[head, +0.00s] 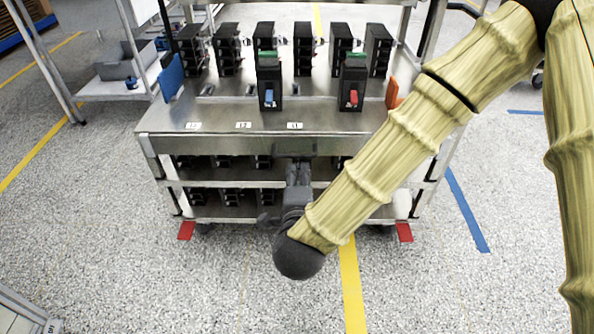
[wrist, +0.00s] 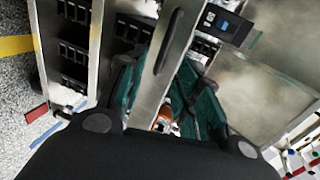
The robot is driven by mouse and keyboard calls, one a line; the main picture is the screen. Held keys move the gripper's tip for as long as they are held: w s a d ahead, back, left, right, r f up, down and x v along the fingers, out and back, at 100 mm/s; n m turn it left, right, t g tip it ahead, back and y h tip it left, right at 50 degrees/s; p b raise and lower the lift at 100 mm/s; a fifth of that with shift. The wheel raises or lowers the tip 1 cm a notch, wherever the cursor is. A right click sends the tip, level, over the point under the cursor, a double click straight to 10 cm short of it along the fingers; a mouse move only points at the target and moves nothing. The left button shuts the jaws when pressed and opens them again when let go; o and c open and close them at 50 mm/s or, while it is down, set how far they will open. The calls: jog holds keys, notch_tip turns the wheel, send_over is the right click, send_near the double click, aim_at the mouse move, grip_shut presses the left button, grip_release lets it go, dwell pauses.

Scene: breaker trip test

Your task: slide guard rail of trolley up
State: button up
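The trolley (head: 350,122) stands ahead with its metal top deck and lower shelves facing me. Its guard rail (head: 230,184) appears as the thin horizontal bar across the front, below the deck edge. My gripper (head: 296,164) is at the middle of the trolley's front, near the rail and under the deck edge. In the wrist view the two dark teal fingers (wrist: 162,78) are apart. A slotted metal bar (wrist: 180,50) runs between their outlines. I cannot tell whether the bar is gripped or touched, or whether it is the rail.
A breaker with a blue switch (head: 269,85) and one with a red switch (head: 352,85) stand on the deck. A grey bin (head: 120,63) is on a shelf at left. The floor in front is clear.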

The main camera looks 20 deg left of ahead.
aim_at(296, 157)
jog(key=shift+m, duration=0.3)
jog(key=b+x, duration=0.1)
jog(key=x, duration=0.2)
jog(key=b+x, duration=0.2)
jog(key=x, duration=0.2)
jog(key=b+x, duration=0.1)
jog(key=x, duration=0.2)
jog(key=shift+w+a+r+b, duration=0.15)
jog(key=shift+w+a+b, duration=0.2)
jog(key=shift+a, duration=0.1)
grip_shut()
